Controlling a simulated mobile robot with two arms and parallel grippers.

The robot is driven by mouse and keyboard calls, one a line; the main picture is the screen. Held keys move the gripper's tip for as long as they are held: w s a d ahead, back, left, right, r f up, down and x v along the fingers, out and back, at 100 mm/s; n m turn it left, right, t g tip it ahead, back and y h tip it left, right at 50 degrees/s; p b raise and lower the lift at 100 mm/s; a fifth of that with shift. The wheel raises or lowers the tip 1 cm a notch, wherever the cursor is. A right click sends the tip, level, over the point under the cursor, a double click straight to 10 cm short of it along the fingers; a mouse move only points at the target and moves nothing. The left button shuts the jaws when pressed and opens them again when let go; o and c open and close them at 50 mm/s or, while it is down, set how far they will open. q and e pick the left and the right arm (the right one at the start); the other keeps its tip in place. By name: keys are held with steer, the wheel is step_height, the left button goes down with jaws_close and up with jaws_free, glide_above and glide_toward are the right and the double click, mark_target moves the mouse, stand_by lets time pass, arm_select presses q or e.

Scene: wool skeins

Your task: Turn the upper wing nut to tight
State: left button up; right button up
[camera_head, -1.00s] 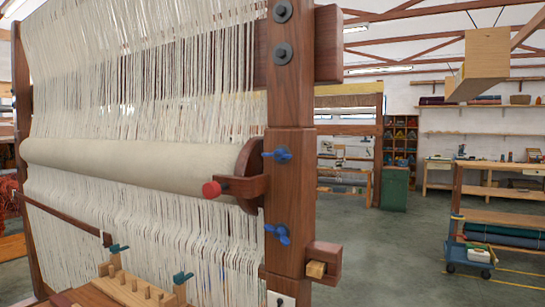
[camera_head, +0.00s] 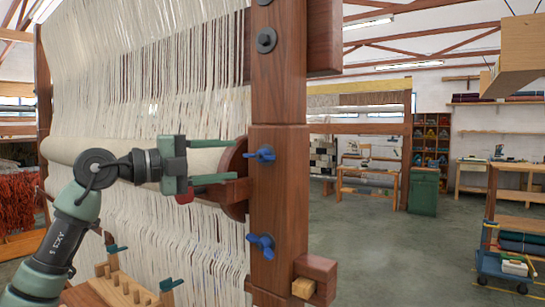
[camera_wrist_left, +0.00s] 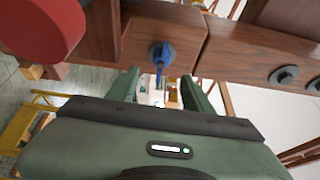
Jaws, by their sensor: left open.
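The upper wing nut (camera_head: 265,154) is blue and sits on the brown wooden loom post (camera_head: 281,195). Its wings look roughly level in the head view. In the left wrist view the blue wing nut (camera_wrist_left: 162,56) shows just beyond the fingertips, between the lines of the two fingers. My left gripper (camera_head: 230,161) is open and empty, its green fingers one above the other, pointing right at the nut and short of it. It also shows in the left wrist view (camera_wrist_left: 160,88). A similar lower wing nut (camera_head: 262,245) is further down the post. My right gripper is not in view.
A red knob (camera_head: 185,196) is partly hidden behind my gripper; it looms close in the left wrist view (camera_wrist_left: 42,28). A dark wooden bracket (camera_head: 236,190) is just beside the fingers. White warp threads (camera_head: 150,90) hang behind my arm. Open floor (camera_head: 400,255) lies right of the post.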

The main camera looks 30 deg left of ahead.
mark_target(258, 156)
arm_select(q)
steer(key=w, duration=0.1)
steer(key=w+p, duration=0.1)
steer(key=w+d+r+p, duration=0.1)
steer(key=shift+w+d, duration=0.1)
steer(key=shift+w, duration=0.1)
steer(key=x, duration=0.2)
steer(key=p+x, duration=0.1)
steer(key=shift+f, duration=0.25)
steer(key=shift+w+d, duration=0.15)
steer(key=shift+w, duration=0.2)
steer(key=shift+w+f, duration=0.1)
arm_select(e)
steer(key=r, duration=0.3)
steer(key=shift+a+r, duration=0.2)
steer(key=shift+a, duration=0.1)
arm_select(q)
jaws_close()
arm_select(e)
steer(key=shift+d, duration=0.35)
